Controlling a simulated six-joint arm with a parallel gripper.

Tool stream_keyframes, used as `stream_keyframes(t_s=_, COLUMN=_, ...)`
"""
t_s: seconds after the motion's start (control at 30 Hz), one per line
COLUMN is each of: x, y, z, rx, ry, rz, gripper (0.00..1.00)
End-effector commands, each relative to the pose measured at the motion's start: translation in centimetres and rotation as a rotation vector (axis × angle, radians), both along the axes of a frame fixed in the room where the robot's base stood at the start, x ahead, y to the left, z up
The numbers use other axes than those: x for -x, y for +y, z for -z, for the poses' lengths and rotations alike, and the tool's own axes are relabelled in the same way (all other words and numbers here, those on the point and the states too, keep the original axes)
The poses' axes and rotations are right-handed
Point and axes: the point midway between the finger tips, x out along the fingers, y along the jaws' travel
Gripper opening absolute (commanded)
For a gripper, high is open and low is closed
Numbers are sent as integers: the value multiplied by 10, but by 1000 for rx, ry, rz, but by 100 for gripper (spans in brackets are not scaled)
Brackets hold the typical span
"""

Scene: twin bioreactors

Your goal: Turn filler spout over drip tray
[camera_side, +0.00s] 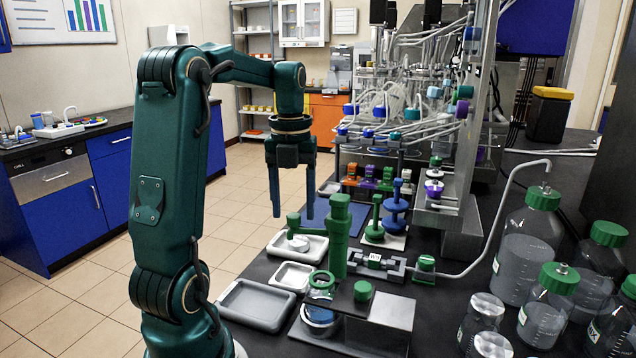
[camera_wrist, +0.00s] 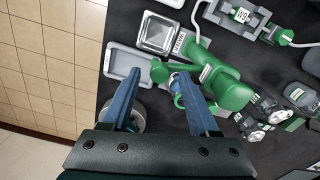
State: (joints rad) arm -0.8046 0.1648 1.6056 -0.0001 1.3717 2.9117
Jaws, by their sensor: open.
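The filler (camera_side: 340,235) is a green column with a spout arm (camera_side: 306,226) reaching left, above a pale tray (camera_side: 318,254). In the wrist view the green spout (camera_wrist: 180,68) runs left from the column (camera_wrist: 235,94), and its rounded end lies close to the right side of a light grey tray (camera_wrist: 114,66). Several trays stand here; I cannot tell which is the drip tray. My gripper (camera_side: 292,214) is open and empty, fingers pointing down, just left of the column. In the wrist view its blue fingertips (camera_wrist: 158,76) frame the spout's end; I see no contact.
Grey trays (camera_side: 256,305) line the bench's left edge, with floor beyond. A clamp block (camera_side: 375,265) and hose stand right of the column. A green ring (camera_side: 321,280) is in front of it. Glass bottles (camera_side: 525,250) fill the right; a blue valve (camera_side: 397,205) stands behind.

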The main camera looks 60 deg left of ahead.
Motion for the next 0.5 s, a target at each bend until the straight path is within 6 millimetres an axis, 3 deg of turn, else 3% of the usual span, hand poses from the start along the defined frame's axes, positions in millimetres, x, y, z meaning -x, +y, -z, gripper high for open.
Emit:
stream_keyframes(t_s=0.3, x=-1, y=1, z=-35, rx=-3, ry=-3, rz=0, gripper=61)
stream_keyframes(t_s=0.5, x=0, y=0, z=-44, rx=-1, ry=-2, rz=0, gripper=61)
